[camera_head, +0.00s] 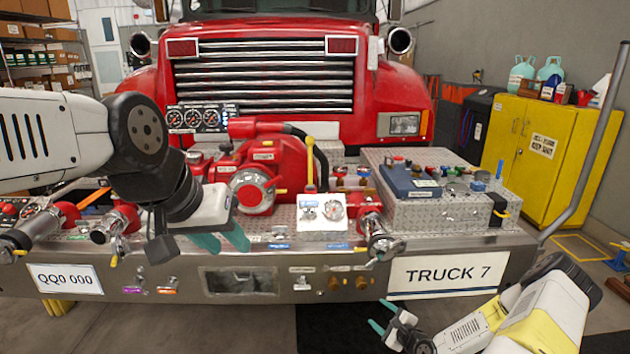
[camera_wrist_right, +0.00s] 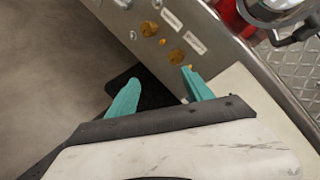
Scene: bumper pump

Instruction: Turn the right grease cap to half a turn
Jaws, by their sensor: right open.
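The right grease cap (camera_head: 361,282) is a small round brass cap on the bumper's front face, left of the TRUCK 7 plate. A similar left cap (camera_head: 333,283) sits beside it. In the right wrist view the right cap (camera_wrist_right: 177,56) lies beyond the fingertips, with the left cap (camera_wrist_right: 149,29) above and left of it. My right gripper (camera_head: 381,315) is open and empty, low in front of the bumper and apart from the caps. It also shows in the right wrist view (camera_wrist_right: 160,90). My left gripper (camera_head: 222,240) looks open and empty, in front of the bumper's left half.
The steel bumper (camera_head: 220,310) spans the view. A chrome outlet (camera_head: 380,240) juts out above the caps. The TRUCK 7 plate (camera_head: 447,275) is to their right. A red pump (camera_head: 275,165) stands on the bumper.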

